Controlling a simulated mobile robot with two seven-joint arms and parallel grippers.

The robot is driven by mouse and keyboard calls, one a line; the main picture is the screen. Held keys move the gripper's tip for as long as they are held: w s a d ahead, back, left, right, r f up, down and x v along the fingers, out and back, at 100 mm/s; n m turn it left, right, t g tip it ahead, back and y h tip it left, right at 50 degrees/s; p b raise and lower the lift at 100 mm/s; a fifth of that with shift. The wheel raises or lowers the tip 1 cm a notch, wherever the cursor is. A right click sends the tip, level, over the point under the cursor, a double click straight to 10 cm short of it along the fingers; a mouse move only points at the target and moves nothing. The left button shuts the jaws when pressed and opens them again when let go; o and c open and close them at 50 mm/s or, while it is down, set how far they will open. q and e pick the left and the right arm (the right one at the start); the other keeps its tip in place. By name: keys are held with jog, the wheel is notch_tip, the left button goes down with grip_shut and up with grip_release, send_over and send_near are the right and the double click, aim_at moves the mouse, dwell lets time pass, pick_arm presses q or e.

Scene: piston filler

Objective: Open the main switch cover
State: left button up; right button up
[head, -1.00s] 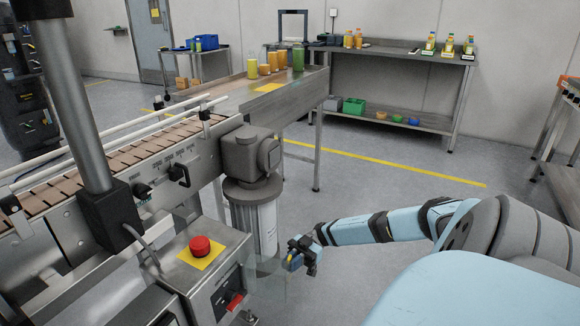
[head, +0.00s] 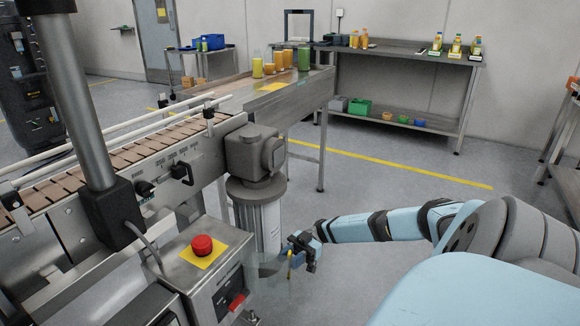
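The control box (head: 211,275) stands at the lower middle, with a red main switch handle (head: 237,302) on its right-facing front. A faint clear panel, which looks like the switch cover (head: 268,268), sticks out from the box's front edge toward my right gripper (head: 292,263). The switch handle shows uncovered from this side. My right gripper is at the outer end of the clear panel; whether it touches or grips it is too small to tell. Its finger gap is not clear. My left gripper is out of view.
A red emergency button (head: 202,245) on a yellow plate tops the box. A grey post (head: 88,110) and the conveyor (head: 130,165) stand left and behind. A motor on a cylinder (head: 257,165) is close behind my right gripper. The floor to the right is open.

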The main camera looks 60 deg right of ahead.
pick_arm(q)
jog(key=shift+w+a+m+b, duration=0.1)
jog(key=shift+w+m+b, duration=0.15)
jog(key=shift+b, duration=0.35)
pick_arm(e)
jog(key=s+d, duration=0.1)
jog(key=d, duration=1.2)
jog(key=shift+s+d, duration=0.35)
jog(key=shift+s, duration=0.05)
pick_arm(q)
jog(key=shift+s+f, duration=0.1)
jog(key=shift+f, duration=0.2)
